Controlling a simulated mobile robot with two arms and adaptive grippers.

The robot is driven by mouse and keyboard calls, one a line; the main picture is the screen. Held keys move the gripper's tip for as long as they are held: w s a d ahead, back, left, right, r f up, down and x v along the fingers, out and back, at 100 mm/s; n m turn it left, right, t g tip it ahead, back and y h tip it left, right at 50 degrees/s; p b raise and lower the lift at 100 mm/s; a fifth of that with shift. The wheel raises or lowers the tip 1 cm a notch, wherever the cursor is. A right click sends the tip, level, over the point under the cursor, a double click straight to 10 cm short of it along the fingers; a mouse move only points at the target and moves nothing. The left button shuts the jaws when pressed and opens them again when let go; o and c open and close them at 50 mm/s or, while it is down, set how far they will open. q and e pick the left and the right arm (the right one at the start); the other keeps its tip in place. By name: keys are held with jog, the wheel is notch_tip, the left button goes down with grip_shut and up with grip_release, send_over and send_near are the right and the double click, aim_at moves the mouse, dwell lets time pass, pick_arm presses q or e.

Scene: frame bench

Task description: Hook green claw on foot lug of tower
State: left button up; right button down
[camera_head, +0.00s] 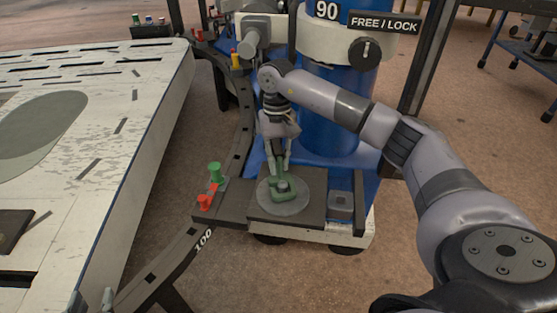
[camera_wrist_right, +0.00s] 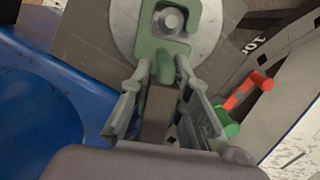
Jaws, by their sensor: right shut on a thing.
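The green claw (camera_head: 277,195) is over the round grey plate (camera_head: 297,207) on the foot of the blue tower (camera_head: 330,110). My right gripper (camera_head: 279,170) points down and is shut on the claw's stem. In the right wrist view, my right gripper (camera_wrist_right: 157,85) grips the stem of the claw (camera_wrist_right: 155,48), and the C-shaped claw frames the silver foot lug (camera_wrist_right: 171,19). Whether the claw touches the lug or rests on the plate cannot be told.
A dark curved rail (camera_head: 172,258) carries green (camera_head: 215,172) and red (camera_head: 205,202) pegs left of the foot. A pale slotted panel (camera_head: 130,110) fills the left side. A small grey block (camera_head: 341,203) sits right of the plate. Open floor lies between panel and rail.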

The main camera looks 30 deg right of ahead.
jog(key=c, duration=1.4)
grip_release()
notch_tip(320, 180, up, 10)
jog(key=shift+r, duration=0.1)
jog(key=shift+s, duration=0.1)
